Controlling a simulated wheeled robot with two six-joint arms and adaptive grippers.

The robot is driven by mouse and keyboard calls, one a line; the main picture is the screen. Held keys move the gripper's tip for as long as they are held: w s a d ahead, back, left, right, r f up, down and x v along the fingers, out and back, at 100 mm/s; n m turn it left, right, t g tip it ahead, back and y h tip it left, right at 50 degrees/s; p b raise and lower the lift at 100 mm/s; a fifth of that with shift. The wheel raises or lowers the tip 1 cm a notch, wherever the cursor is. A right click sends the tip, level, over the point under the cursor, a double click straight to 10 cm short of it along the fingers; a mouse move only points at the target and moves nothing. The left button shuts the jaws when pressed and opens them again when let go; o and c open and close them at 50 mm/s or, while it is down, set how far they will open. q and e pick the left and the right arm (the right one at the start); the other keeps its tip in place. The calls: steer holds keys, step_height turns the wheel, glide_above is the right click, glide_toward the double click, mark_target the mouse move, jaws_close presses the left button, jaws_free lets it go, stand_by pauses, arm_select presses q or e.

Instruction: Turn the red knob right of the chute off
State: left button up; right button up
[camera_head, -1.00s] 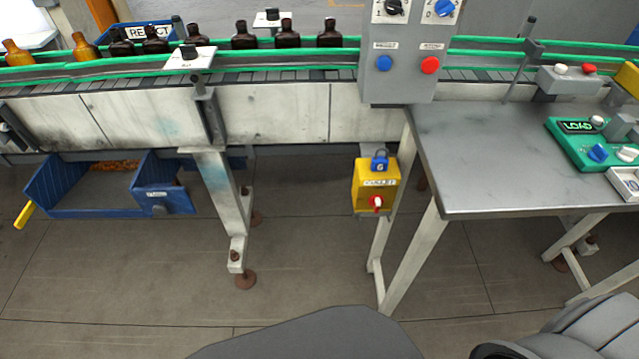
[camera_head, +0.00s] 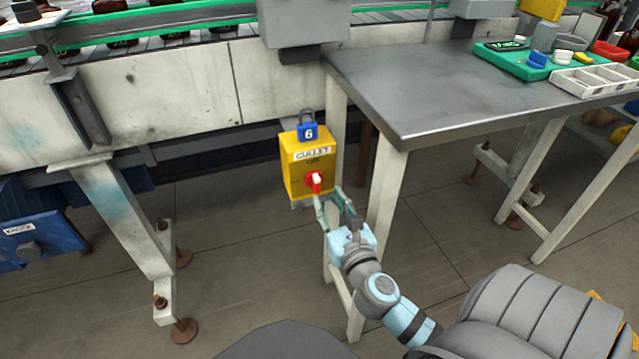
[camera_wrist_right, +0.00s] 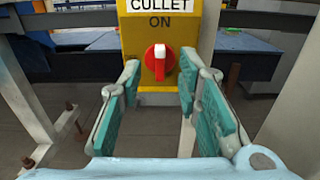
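The red knob (camera_head: 315,181) is on the front of a yellow box (camera_head: 296,165) labelled CULLET, hung by the table leg. In the right wrist view, the knob (camera_wrist_right: 159,63) has its grip upright, with a white stripe along it, below the word ON. My right gripper (camera_head: 331,197) is open just in front of the box. In the wrist view its teal-padded fingers stand left and right of the knob, with gaps on both sides; I cannot tell the exact depth between fingertips and knob. My left gripper is not in view.
A blue padlock (camera_head: 308,133) marked 6 hangs atop the box. A grey table (camera_head: 410,100) and its leg (camera_head: 385,190) stand close right. A conveyor (camera_head: 180,90) runs behind, with a blue bin (camera_head: 40,235) below left. Floor in front is mostly clear.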

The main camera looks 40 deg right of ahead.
mark_target(318, 181)
steer(key=b+x, duration=0.1)
steer(key=x, duration=0.6)
steer(key=shift+w, duration=0.2)
jaws_close()
